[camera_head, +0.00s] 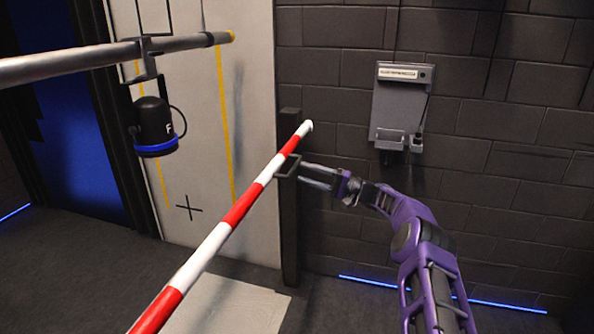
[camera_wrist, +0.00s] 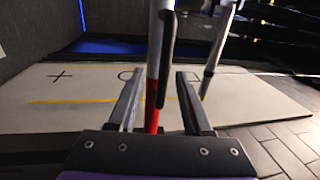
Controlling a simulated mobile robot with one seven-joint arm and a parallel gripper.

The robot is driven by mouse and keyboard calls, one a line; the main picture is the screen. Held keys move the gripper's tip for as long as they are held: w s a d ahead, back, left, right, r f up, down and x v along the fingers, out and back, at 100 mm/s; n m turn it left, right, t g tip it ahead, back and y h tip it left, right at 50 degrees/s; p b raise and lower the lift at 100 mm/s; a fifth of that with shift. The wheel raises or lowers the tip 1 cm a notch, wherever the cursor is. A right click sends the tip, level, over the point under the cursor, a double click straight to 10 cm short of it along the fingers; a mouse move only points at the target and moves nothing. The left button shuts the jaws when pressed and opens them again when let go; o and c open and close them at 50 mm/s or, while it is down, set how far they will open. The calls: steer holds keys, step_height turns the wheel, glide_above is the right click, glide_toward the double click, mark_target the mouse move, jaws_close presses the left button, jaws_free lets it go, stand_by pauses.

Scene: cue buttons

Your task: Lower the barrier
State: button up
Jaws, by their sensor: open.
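The barrier is a red and white striped pole (camera_head: 236,211). It runs slantwise in the head view from the lower left edge up to a pale tip near the dark post (camera_head: 290,235). In the wrist view the pole (camera_wrist: 155,60) runs up the picture between my two fingers, with its red part low between them. My gripper (camera_head: 303,174) is beside the pole near its upper end, and it also shows in the wrist view (camera_wrist: 157,78). Its jaws are open, with a gap on each side of the pole. I cannot tell whether a finger touches it.
A grey wall box (camera_head: 401,100) hangs on the dark block wall to the right. A grey horizontal bar (camera_head: 100,60) carries a black lamp-like unit (camera_head: 154,125) with a blue ring at the left. A pale panel (camera_head: 240,100) with yellow lines stands behind.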

steer(key=v, duration=1.3)
